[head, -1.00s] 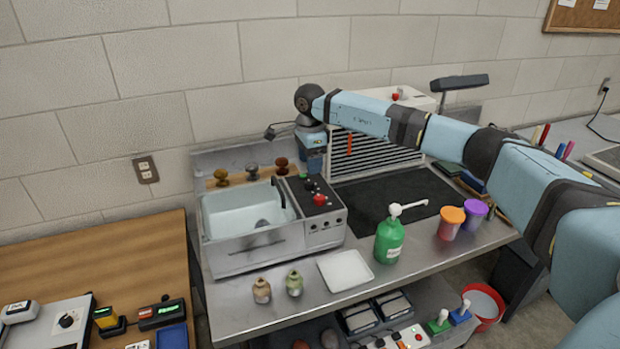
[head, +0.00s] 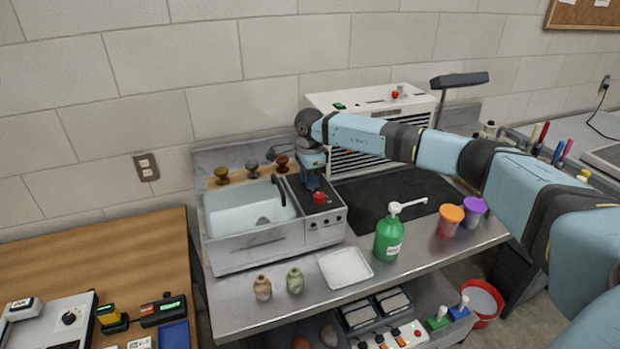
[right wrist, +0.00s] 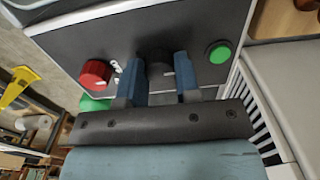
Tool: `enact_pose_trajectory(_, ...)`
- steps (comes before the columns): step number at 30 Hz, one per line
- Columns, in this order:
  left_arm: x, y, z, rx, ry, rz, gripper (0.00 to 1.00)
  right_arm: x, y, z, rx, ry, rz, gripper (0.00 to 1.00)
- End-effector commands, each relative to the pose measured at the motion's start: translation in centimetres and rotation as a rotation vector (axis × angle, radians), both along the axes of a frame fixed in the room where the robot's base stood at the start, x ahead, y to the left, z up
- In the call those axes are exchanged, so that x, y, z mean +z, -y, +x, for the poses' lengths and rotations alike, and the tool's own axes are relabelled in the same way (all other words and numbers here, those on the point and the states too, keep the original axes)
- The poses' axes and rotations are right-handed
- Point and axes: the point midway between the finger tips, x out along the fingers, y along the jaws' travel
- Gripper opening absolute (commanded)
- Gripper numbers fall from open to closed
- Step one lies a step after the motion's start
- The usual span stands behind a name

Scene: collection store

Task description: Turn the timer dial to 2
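The timer dial (right wrist: 160,76) is a dark round knob on the grey top panel (right wrist: 210,22) of the sink unit. In the right wrist view it sits between the two blue fingers of my right gripper (right wrist: 160,80). The fingers are apart, one on each side of it, and I see no clear grip. In the head view my right gripper (head: 312,183) points down at the panel, behind the red knob (head: 319,197), and hides the dial. White marks beside the dial are partly covered, so its setting cannot be read. My left gripper is out of view.
The red knob (right wrist: 96,74) and a green button (right wrist: 219,52) flank the dial closely. The sink basin (head: 225,222) lies left of the panel. A green pump bottle (head: 388,240), a white tray (head: 345,268) and two small vases stand in front.

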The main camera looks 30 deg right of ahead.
Motion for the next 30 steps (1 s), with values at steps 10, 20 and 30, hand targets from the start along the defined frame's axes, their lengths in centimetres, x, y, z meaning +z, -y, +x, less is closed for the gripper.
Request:
enact_pose_trajectory(10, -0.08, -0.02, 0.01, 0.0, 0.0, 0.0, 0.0, 0.02, 0.01, 0.01, -0.05, 0.0, 0.0, 0.07)
enact_pose_trajectory(20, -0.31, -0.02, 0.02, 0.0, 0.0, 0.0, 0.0, -0.03, 0.03, -0.01, -0.279, -0.001, -0.001, 0.07)
enact_pose_trajectory(30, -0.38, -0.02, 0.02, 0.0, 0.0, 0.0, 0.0, 0.04, 0.01, 0.01, -0.602, 0.0, 0.0, 0.07)
